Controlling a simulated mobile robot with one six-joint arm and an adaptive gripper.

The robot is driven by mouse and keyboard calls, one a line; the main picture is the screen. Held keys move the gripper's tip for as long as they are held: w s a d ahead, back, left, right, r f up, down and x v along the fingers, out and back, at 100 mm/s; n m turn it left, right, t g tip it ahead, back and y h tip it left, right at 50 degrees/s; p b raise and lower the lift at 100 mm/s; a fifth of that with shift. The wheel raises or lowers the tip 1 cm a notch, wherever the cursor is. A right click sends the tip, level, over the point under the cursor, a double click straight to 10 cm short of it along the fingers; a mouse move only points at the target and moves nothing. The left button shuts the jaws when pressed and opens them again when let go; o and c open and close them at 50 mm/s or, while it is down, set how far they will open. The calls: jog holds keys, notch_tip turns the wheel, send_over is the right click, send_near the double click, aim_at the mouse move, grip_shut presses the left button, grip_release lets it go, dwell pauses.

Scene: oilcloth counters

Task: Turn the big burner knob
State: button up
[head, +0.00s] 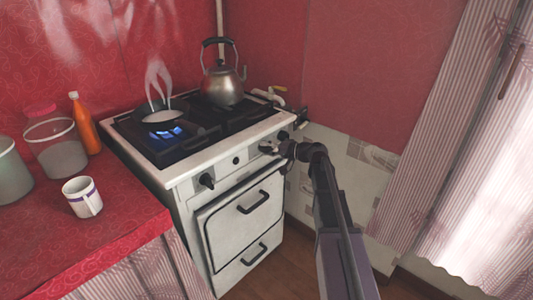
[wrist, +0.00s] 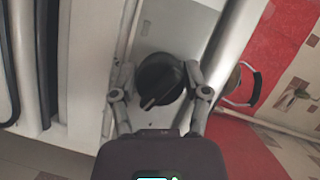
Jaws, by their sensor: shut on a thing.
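The white stove (head: 238,150) stands in the middle of the head view, with its knobs along the front panel. My gripper (head: 274,148) is at the right end of that panel. In the wrist view, my gripper (wrist: 158,78) has one finger on each side of a round black knob (wrist: 160,82) and is shut on it. The knob's pointer ridge is tilted, running from lower left to upper right. In the head view my gripper largely hides this knob. Another black knob (head: 207,181) is at the left end of the panel.
A small pan (head: 157,112) steams above a blue flame (head: 165,132) on the left burner. A kettle (head: 223,85) stands at the back right of the stove. A mug (head: 82,197), jar (head: 56,148) and orange bottle (head: 84,125) are on the red counter (head: 110,225).

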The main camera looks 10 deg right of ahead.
aim_at(272, 149)
jog(key=m+y+b, duration=0.1)
jog(key=m+b, duration=0.1)
jog(key=m, duration=0.1)
jog(key=shift+a+m+y, duration=0.15)
jog(key=shift+m+y, duration=0.15)
dwell(0.4)
jog(key=o, duration=1.1)
jog(key=shift+o, duration=0.2)
jog(key=shift+v, duration=4.1)
jog(key=shift+a, duration=0.1)
